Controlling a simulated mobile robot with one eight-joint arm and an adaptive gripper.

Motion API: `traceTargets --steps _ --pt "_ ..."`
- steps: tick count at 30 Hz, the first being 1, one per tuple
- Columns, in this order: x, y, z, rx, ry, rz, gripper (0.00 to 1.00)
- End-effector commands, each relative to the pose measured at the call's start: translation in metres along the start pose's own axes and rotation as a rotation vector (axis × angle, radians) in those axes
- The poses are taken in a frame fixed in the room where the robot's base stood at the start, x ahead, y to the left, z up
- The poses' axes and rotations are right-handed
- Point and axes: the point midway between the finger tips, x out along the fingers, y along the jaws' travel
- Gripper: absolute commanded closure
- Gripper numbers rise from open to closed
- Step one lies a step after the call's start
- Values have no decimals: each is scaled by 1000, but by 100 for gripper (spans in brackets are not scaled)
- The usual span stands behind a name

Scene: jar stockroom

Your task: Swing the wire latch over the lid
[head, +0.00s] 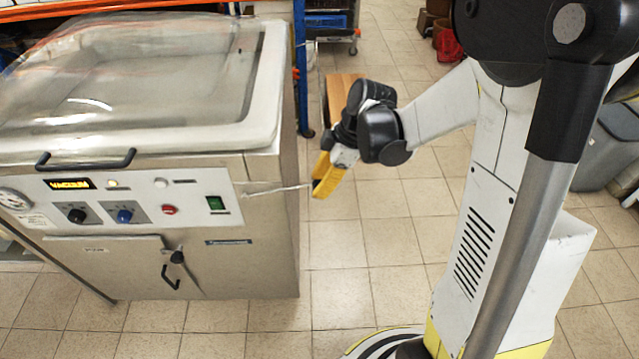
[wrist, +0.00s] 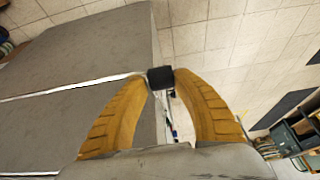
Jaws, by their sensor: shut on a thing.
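The wire latch (head: 275,189) is a thin pale rod. It runs out sideways from the right part of the machine's front panel, well below the lid (head: 262,100). The lid is a clear dome in a white frame and appears to lie down on the machine. My gripper (head: 316,187) has yellow fingers and is at the wire's outer end, just right of the machine's corner. In the wrist view the wire (wrist: 70,87) crosses grey steel to a small black end piece (wrist: 160,78). My gripper (wrist: 161,74) is shut on this end piece.
The steel machine (head: 235,262) has a black lid handle (head: 85,162), knobs and a green switch (head: 215,203) on its front. A blue rack post (head: 302,70) stands behind it. A cardboard box (head: 343,87) sits behind my gripper.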

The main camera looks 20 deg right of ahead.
Motion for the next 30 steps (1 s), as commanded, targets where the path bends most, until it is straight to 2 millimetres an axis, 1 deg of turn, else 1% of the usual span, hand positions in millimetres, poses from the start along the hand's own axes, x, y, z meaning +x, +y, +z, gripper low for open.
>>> traceTargets --steps 1,10,14,17,21,27,30 --pt "0 -4 0 0 -4 -8 100" --pt "-7 -5 -6 -1 -47 -11 100" --pt "-14 -5 -13 -3 -86 -12 100" --pt "-22 -6 -21 -5 -136 -13 100" --pt "-36 -6 -39 -7 -239 -12 100" --pt "-51 -5 -64 -7 -391 -11 100" --pt "-57 -5 -74 -2 -389 -10 100"
